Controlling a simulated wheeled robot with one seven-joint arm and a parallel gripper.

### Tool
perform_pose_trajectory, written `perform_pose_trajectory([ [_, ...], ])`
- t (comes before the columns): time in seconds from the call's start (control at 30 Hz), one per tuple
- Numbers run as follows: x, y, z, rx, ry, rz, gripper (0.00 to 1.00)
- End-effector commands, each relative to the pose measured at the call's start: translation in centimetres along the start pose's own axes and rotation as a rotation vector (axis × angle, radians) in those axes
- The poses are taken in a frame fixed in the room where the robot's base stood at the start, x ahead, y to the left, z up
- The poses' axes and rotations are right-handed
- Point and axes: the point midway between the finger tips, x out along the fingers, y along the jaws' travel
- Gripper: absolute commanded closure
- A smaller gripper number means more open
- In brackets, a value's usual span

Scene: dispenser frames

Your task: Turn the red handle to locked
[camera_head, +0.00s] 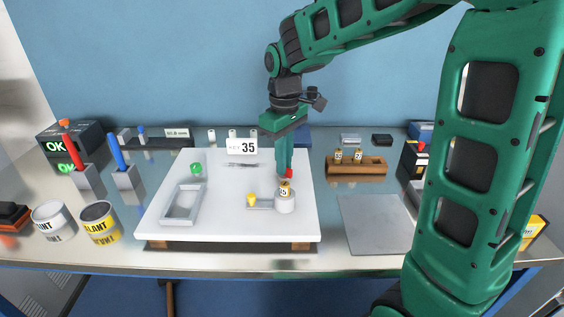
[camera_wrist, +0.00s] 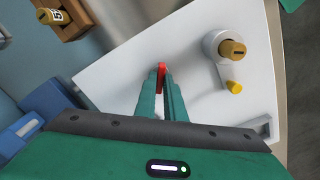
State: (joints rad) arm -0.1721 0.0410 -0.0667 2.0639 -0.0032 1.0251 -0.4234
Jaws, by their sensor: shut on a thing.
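My gripper (camera_head: 285,172) points straight down over the white board (camera_head: 225,222), behind the white round holder (camera_head: 285,203). Its fingers are shut on a small red piece (camera_wrist: 162,68), which shows at the fingertips in both views. The fingers hide most of its shape, and I cannot tell whether it is fixed to the board. Another red handle (camera_head: 68,146) stands tilted in a grey block at the left, apart from my gripper. I cannot read a locked mark on either.
A blue handle (camera_head: 117,154) stands beside the left red one. A wooden rack (camera_head: 357,169) stands right.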

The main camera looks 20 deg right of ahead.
Motion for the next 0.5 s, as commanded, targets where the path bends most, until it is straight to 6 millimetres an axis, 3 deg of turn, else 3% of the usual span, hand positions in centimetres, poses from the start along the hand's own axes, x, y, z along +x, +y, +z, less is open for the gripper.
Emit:
perform_pose_trajectory([
  [0.5,-0.11,0.18,-0.05,-0.441,0.003,0.003,1.00],
])
